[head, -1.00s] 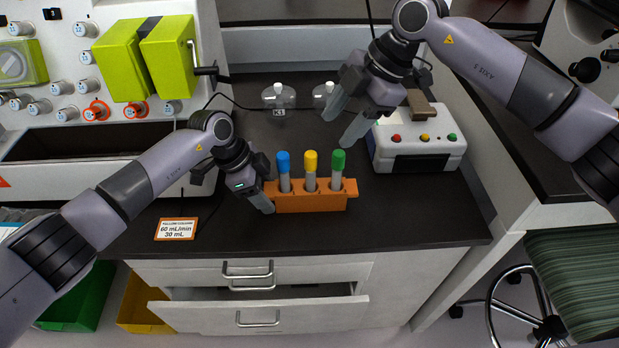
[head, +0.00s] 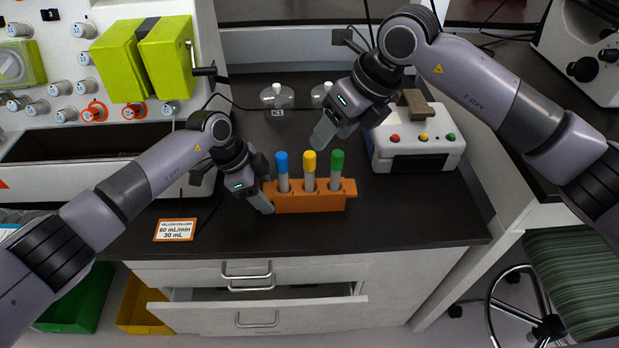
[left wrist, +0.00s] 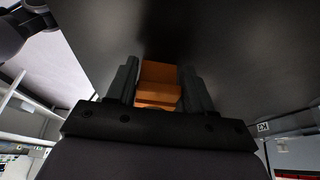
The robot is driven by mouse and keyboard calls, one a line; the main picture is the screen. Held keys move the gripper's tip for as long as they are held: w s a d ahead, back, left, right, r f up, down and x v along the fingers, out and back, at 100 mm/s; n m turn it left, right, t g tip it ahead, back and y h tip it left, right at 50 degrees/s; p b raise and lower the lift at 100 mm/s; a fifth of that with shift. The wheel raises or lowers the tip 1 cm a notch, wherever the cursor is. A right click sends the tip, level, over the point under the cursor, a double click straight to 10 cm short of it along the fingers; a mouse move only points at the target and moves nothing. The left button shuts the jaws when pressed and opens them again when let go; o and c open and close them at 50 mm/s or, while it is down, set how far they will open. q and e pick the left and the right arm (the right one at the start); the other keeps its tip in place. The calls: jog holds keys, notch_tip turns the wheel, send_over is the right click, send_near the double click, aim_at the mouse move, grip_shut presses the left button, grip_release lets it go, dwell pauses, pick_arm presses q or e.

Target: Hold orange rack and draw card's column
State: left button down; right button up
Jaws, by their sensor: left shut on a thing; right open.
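The orange rack (head: 312,203) stands on the dark bench and holds three upright columns: blue-capped (head: 282,172), yellow-capped (head: 309,172) and green-capped (head: 336,170). The card (head: 175,230) lies flat to the left of the rack; its small top line appears to read yellow column, above 60 mL/min and 30 mL. My left gripper (head: 266,203) is shut on the rack's left end; the left wrist view shows the orange end (left wrist: 158,85) between the fingers. My right gripper (head: 323,136) is open and empty, pointing down above and behind the yellow-capped and green-capped columns. Its fingers overlap in the head view.
A white device (head: 418,140) with coloured buttons stands right of the rack. Glass bottles (head: 277,97) stand behind. The white processor (head: 75,75) with lime-green blocks is at left. An open drawer (head: 260,309) juts out below the bench. The bench in front of the rack is clear.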

aim_at(314, 156)
jog(key=shift+w+a+f+n, duration=0.3)
jog(key=shift+a+f+n, duration=0.35)
jog(key=shift+f, duration=0.7)
jog(key=shift+w+a+f+n, duration=0.3)
jog(key=shift+a+f+n, duration=0.4)
jog(key=shift+f, duration=0.65)
jog(key=shift+w+a+f+n, duration=0.3)
jog(key=shift+a+f+n, duration=0.35)
jog(key=shift+f, duration=0.7)
jog(key=shift+d, duration=0.15)
grip_shut()
